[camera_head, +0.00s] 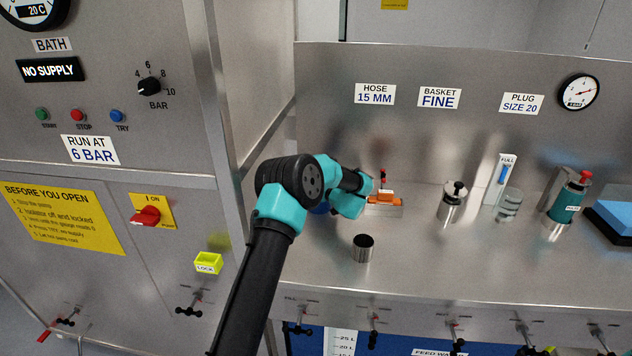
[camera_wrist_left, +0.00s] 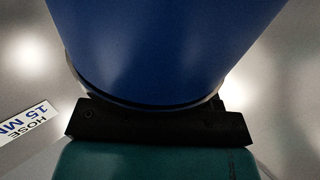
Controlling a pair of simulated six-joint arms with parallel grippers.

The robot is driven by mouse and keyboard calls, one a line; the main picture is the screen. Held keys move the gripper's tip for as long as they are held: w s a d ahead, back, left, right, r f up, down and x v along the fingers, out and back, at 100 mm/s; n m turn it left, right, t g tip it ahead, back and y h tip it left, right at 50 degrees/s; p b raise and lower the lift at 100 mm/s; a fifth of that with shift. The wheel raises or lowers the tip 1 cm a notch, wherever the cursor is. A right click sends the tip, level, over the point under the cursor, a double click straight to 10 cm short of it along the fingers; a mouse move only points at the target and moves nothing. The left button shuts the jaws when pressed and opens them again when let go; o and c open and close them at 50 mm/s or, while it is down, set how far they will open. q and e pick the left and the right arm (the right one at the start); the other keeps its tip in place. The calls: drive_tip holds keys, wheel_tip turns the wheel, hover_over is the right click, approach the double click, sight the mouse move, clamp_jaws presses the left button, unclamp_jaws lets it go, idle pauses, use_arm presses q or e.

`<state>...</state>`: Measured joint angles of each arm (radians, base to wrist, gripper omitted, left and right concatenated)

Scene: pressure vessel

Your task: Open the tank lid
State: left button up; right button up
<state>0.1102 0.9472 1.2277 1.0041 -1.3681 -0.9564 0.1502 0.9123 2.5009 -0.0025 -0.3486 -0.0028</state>
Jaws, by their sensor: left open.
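No tank lid can be made out for certain in either view. My left arm reaches in from the lower left over the steel bench, and its gripper (camera_head: 356,190) is over the back of the bench, beside a small orange item (camera_head: 384,199). Its fingertips are hard to make out, and it looks empty there. A smooth blue rounded body (camera_wrist_left: 180,45) fills the upper middle of the left wrist view, close to the camera. A bit of blue (camera_head: 320,208) also shows behind my arm in the head view. My right gripper is in neither view.
On the bench stand a steel cup (camera_head: 363,248), a black-knobbed steel pot (camera_head: 453,203), a clear cylinder (camera_head: 508,206) and a teal bottle (camera_head: 569,203). A control panel with a red switch (camera_head: 146,217) and yellow lock box (camera_head: 208,264) stands left.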

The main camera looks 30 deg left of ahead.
use_arm(q)
drive_tip(key=shift+a, duration=0.15)
drive_tip(key=shift+c, duration=0.2)
clamp_jaws()
idle(0.3)
